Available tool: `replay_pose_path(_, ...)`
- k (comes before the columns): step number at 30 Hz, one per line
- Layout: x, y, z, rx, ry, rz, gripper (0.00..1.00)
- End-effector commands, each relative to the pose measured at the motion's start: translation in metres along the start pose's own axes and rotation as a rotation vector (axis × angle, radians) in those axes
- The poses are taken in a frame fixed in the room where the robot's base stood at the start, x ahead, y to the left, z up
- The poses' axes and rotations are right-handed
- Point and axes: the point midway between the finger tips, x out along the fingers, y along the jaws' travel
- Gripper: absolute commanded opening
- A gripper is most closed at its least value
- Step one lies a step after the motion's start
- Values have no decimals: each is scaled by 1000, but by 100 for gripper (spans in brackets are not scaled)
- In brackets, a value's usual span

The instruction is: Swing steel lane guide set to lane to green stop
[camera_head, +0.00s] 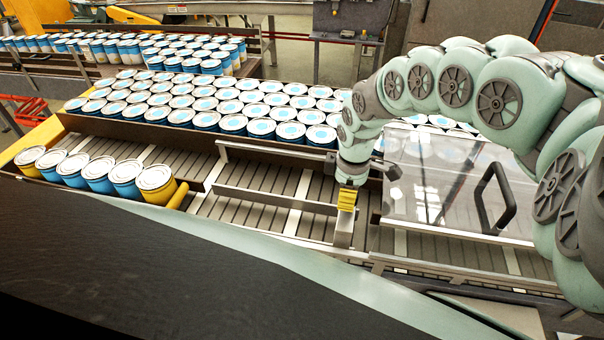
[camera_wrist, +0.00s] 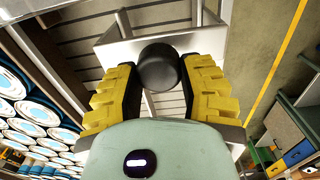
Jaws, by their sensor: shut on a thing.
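The steel lane guide (camera_head: 275,199) is a long thin rail lying over the slatted conveyor, running from the left toward a bright steel end piece (camera_head: 343,228) under my gripper. My gripper (camera_head: 346,199) points down with its yellow fingers at that end. In the wrist view, the yellow fingers are shut on a dark round knob (camera_wrist: 158,66), with the guide's pale steel plate (camera_wrist: 118,50) behind it. My fingers hide the knob in the head view. I cannot make out a green stop in either view.
Several blue cans (camera_head: 233,124) stand packed behind the conveyor (camera_head: 262,178). A short row of blue and yellow cans (camera_head: 90,172) stands at its left end. A clear panel with a black handle (camera_head: 495,195) lies right of my gripper. A second steel rail (camera_head: 285,155) runs behind the guide.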

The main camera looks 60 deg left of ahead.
Motion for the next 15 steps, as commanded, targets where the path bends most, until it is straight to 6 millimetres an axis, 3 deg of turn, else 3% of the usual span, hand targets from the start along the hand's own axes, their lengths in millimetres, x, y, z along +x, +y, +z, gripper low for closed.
replay_pose_path(10,2,-11,-2,9,-9,-30,0)
replay_pose_path(11,2,-11,-2,9,-9,-31,45)
replay_pose_path(15,2,-10,-2,8,-9,-28,60)
